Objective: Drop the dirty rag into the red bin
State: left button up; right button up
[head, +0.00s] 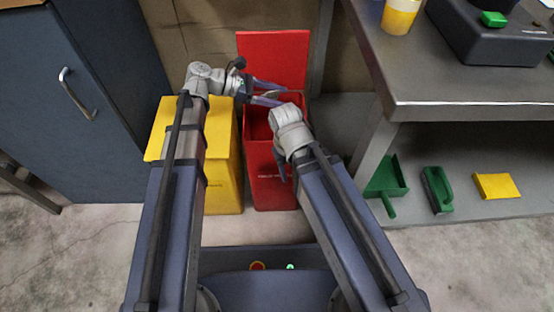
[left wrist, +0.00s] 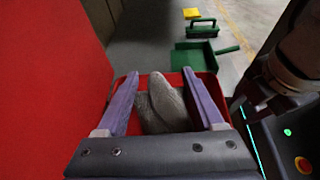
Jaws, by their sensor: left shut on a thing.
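The red bin (head: 268,185) stands on the floor in the middle of the head view, its lid (head: 273,60) open and upright at the back. My left gripper (head: 283,93) is over the bin's opening. It is shut on the grey dirty rag (left wrist: 165,102), which hangs between the purple fingers in the left wrist view, above the bin's red rim (left wrist: 209,80). Only a small bit of the rag shows in the head view. My right gripper (head: 282,166) points down in front of the bin, mostly hidden by its own wrist, so its jaws cannot be made out.
A yellow bin (head: 225,185) stands left of the red one, and a blue cabinet (head: 95,110) is further left. A metal bench (head: 440,85) is at right, with a green dustpan (head: 388,180), a green brush (head: 437,190) and a yellow cloth (head: 496,186) on its lower shelf.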

pick_arm(q)
notch_tip(320, 180, down, 6)
jog(key=b, duration=0.5)
jog(key=shift+b, duration=0.35)
jog(key=o, duration=1.3)
jog(key=shift+o, duration=0.2)
jog(key=p+v, duration=0.3)
jog(key=v, duration=0.4)
jog(key=shift+a+r, duration=0.2)
jog(key=shift+a, duration=0.2)
